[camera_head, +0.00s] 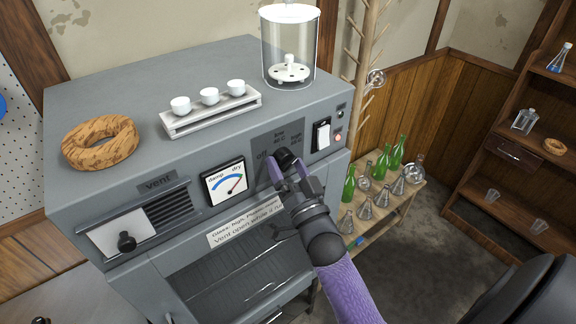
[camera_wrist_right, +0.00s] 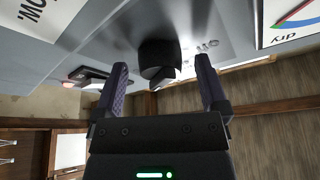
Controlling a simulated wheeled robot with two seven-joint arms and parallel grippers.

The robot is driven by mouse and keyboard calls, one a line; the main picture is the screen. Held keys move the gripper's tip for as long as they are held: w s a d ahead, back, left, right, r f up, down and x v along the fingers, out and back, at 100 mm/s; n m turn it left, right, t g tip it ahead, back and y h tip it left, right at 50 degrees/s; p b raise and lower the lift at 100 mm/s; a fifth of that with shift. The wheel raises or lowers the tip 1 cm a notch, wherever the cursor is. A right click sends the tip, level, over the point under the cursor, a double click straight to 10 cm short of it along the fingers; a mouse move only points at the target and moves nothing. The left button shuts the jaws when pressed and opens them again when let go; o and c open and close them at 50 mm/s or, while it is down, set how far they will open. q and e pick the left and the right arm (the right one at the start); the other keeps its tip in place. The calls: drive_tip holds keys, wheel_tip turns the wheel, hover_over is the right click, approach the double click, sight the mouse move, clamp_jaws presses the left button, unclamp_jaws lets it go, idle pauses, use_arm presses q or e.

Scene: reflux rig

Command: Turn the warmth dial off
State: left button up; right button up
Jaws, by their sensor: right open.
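The warmth dial is a black knob (camera_head: 286,158) on a dark grey panel at the right of the grey cabinet's front. The panel has "off", "low" and "high" style labels, with "off" at its left. My right gripper (camera_head: 283,172) is at the dial in the head view and partly hides it. In the right wrist view the black knob (camera_wrist_right: 159,60) sits between the tips of my open right gripper (camera_wrist_right: 161,80), with a gap on each side. Where the knob points is hard to tell. My left gripper does not show.
A damp/dry gauge (camera_head: 224,183) and a vent slider with a black knob (camera_head: 127,241) are left of the dial. A white rocker switch (camera_head: 322,136) is at its right. A cork ring (camera_head: 100,142), a cup rack (camera_head: 211,112) and a glass jar (camera_head: 289,45) stand on top.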

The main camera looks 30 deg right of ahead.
clamp_jaws()
idle(0.3)
